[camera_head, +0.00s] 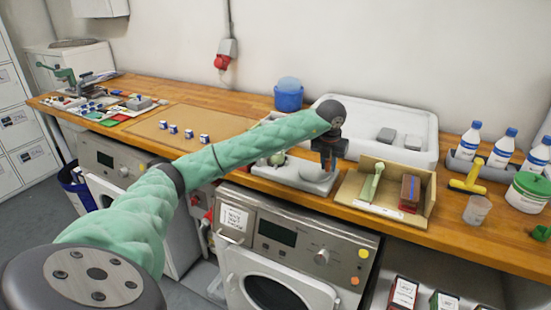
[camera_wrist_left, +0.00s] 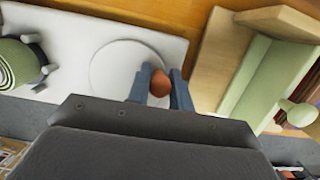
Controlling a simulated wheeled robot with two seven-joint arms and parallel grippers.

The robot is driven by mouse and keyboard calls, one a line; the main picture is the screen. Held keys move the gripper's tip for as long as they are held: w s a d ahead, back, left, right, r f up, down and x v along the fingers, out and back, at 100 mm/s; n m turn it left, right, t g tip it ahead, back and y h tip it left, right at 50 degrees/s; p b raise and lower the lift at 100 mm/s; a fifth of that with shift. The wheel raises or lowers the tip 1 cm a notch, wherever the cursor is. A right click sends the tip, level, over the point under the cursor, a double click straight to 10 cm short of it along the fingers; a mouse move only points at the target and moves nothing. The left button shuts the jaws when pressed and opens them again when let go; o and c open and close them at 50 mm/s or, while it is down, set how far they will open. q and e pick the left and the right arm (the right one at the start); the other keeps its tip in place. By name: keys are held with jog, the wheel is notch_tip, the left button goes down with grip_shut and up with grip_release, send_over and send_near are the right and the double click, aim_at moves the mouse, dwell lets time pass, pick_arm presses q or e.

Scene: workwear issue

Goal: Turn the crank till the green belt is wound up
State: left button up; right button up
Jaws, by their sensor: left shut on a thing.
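My left gripper (camera_head: 328,166) is over the white winder board (camera_head: 290,180) on the wooden counter. In the left wrist view, its blue-grey fingers (camera_wrist_left: 160,92) are shut on an orange-brown crank knob (camera_wrist_left: 159,83). The knob stands at the edge of a round white crank disc (camera_wrist_left: 112,68). The green belt (camera_wrist_left: 15,65) shows as a striped coil among grey prongs at the left of the wrist view. In the head view, the coil (camera_head: 277,158) sits left of the gripper. The gripper partly hides the disc. My right gripper is not in view.
A wooden tray (camera_head: 427,204) with a pale green piece and a brown block stands close to the right of the winder. A white basin (camera_head: 420,157) and blue bucket (camera_head: 288,98) are behind. Bottles and a cup stand farther right. Small boxes lie left.

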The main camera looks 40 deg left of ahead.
aim_at(318, 164)
pick_arm(q)
jog(key=shift+w+a, duration=0.25)
jog(key=shift+w, duration=0.3)
jog(key=shift+w+a+b, duration=0.4)
jog(key=shift+a+b, duration=0.1)
jog(key=shift+a, duration=0.3)
jog(key=shift+s+a+f+b, duration=0.1)
jog(key=shift+s+a+b, duration=0.1)
jog(key=shift+a, duration=0.5)
jog(key=shift+s+a+f+b, duration=0.1)
jog(key=shift+s+a, duration=0.1)
jog(key=shift+a, duration=0.45)
jog(key=shift+s+a+r+b, duration=0.1)
jog(key=shift+s+a+b, duration=0.1)
jog(key=shift+s+a, duration=0.35)
jog(key=shift+s+a+b, duration=0.2)
jog(key=shift+s+a, duration=0.1)
jog(key=shift+a, duration=0.35)
jog(key=shift+r, duration=0.1)
jog(key=o, duration=0.6)
jog(key=shift+o, duration=0.2)
jog(key=shift+r, duration=0.15)
